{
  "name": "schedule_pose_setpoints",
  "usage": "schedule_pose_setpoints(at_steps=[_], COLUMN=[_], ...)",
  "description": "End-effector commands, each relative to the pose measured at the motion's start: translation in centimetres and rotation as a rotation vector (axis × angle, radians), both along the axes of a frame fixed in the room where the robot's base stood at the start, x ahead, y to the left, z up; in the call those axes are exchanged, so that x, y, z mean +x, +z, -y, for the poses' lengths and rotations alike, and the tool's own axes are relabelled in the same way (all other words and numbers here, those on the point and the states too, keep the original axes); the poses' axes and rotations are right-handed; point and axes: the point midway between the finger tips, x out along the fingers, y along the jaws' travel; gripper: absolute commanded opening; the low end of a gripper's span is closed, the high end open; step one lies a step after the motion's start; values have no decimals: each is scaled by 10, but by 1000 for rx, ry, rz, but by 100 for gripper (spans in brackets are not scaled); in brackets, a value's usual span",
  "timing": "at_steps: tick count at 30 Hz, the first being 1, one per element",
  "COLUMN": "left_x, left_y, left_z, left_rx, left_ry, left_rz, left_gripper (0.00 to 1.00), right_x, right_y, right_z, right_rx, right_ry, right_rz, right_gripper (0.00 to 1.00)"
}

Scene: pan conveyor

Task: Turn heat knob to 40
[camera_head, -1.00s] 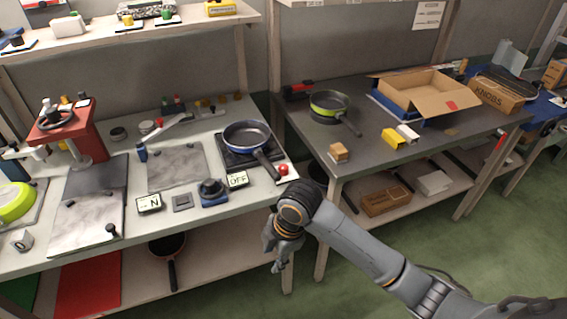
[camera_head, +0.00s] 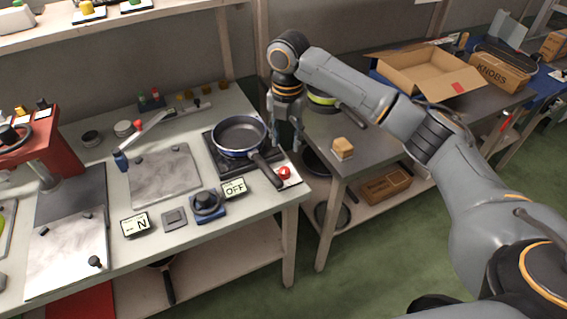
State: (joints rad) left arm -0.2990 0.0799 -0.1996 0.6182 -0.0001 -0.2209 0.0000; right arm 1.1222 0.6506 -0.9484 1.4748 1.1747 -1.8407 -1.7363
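The heat knob (camera_head: 207,201) is a dark round knob on a blue base near the front edge of the left table. A small sign beside it (camera_head: 234,188) reads OFF. Behind it, a dark pan (camera_head: 239,134) sits on a black hot plate (camera_head: 218,159), its handle pointing toward the front right. My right gripper (camera_head: 284,139) points down just right of the pan, above the table's right end and well away from the knob. Its fingers look apart, with nothing seen between them. My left gripper is not in view.
A red button (camera_head: 284,172) is right of the OFF sign. A grey switch (camera_head: 174,218) and an N sign (camera_head: 135,224) are left of the knob. A red press (camera_head: 42,150) stands at the left. My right arm crosses over the right table (camera_head: 377,150).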

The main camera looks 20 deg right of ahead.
Motion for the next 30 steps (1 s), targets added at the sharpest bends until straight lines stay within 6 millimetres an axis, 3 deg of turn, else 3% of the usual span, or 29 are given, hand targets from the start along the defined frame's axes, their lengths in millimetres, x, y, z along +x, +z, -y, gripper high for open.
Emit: schedule_pose_setpoints(at_steps=[3,6,15,28,29,30], left_x=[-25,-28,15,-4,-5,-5], left_y=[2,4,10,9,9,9], left_z=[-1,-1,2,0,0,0], left_rx=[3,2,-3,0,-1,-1], left_ry=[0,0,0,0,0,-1], left_rz=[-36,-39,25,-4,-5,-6], left_gripper=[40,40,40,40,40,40], right_x=[-1,0,1,1,1,1], right_y=[-28,-50,-98,-110,-110,-110], right_z=[0,0,-1,-1,-1,-1], right_rx=[-2,-2,-1,-1,-1,-1], right_ry=[-1,-3,-3,-1,-2,-2], right_rz=[-6,-5,-1,1,1,1], right_gripper=[39,39,39,39,37,29])
